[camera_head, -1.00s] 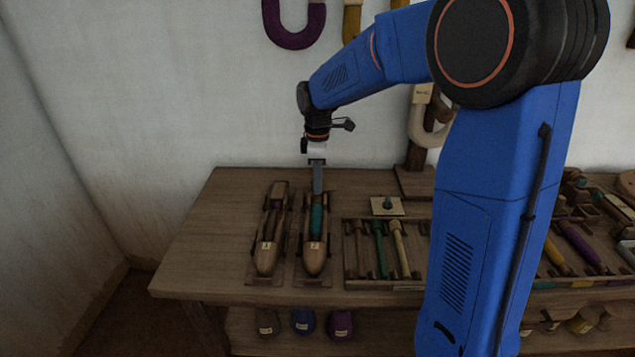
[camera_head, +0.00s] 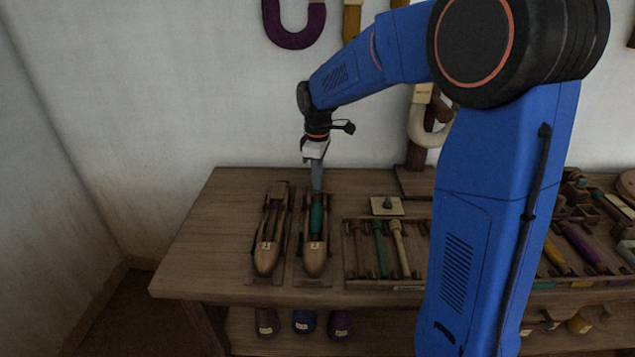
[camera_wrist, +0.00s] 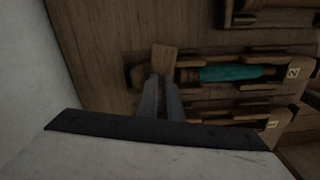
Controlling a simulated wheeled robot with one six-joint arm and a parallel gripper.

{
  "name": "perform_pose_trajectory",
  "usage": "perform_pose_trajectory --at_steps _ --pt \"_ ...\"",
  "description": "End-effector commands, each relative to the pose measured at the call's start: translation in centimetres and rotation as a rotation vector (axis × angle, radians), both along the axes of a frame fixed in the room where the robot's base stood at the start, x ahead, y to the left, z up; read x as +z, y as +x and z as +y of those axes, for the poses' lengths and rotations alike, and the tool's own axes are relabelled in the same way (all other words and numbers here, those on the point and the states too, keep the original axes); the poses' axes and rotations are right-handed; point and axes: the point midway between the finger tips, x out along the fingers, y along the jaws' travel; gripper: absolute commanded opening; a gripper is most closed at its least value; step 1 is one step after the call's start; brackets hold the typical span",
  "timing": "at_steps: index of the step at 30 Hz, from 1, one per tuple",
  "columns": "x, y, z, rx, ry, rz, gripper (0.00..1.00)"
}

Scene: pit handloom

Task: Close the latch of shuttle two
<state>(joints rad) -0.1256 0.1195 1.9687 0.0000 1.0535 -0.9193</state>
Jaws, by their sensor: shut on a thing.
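Shuttle two (camera_head: 314,258) is a pale wooden boat shape marked 2, lying on the bench with a teal bobbin (camera_head: 316,218) inside. It also shows in the wrist view, with its teal bobbin (camera_wrist: 230,74) and number tag (camera_wrist: 293,73). Its latch (camera_wrist: 164,58) is a small brown wooden block at the end away from the tag. My gripper (camera_head: 317,187) is at that far end, tilted. In the wrist view the fingers (camera_wrist: 162,78) are shut on the latch, their tips against the block. How far the latch is turned is hard to tell.
Another shuttle (camera_head: 267,256) lies close on the left. A tray (camera_head: 347,272) with a green and a cream bobbin is to the right. The wall is behind; the bench's left side is clear.

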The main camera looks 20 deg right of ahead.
Motion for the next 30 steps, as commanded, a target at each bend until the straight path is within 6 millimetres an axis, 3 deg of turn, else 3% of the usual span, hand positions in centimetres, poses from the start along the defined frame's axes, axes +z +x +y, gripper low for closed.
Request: perform_pose_trajectory --at_steps 30 --pt "0.02 0.01 0.00 -0.958 0.000 0.000 0.00"
